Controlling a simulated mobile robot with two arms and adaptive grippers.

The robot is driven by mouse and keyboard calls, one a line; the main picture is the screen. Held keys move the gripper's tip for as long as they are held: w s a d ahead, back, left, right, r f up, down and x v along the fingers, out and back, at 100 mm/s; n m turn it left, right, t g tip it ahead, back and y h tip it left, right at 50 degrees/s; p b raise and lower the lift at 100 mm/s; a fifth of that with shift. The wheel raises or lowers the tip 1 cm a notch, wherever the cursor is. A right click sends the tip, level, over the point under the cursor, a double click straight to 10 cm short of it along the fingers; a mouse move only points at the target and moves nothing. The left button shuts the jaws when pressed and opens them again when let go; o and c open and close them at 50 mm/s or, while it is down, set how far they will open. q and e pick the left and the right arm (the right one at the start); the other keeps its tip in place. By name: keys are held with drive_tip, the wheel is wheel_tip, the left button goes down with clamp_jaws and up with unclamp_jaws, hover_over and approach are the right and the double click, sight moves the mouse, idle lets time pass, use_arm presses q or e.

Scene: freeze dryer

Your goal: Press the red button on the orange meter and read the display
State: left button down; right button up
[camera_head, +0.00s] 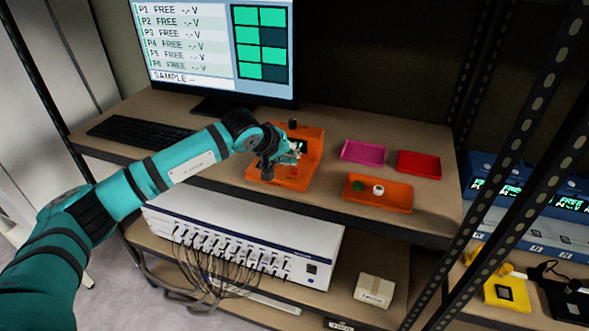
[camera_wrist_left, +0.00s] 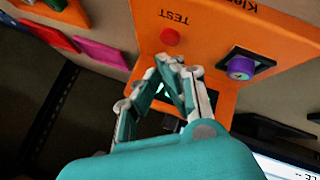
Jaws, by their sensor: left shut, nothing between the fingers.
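The orange meter (camera_head: 310,165) sits on the upper shelf, right of the monitor. In the left wrist view its orange face (camera_wrist_left: 215,22) carries a red button (camera_wrist_left: 170,37) beside the word TEST, seen upside down, and a purple round part in a black frame (camera_wrist_left: 240,67). My left gripper (camera_head: 293,155) is over the meter with its fingers shut and empty. In the left wrist view the fingertips (camera_wrist_left: 172,63) appear just short of the red button, with a small gap in the picture; I cannot tell the depth. The fingers partly cover the display, which I cannot read. My right gripper is not in view.
An orange tray (camera_head: 400,205) with a green and a white round piece lies right of the meter. A magenta tray (camera_head: 363,151) and a red tray (camera_head: 418,164) lie behind it. A monitor (camera_head: 220,45) and keyboard (camera_head: 135,133) stand left. A perforated rack post (camera_head: 520,120) rises at right.

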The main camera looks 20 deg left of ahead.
sight(292, 169)
use_arm(q)
wheel_tip(292, 169, up, 5)
drive_tip(key=shift+r+p, duration=0.15)
drive_tip(key=shift+p, duration=0.55)
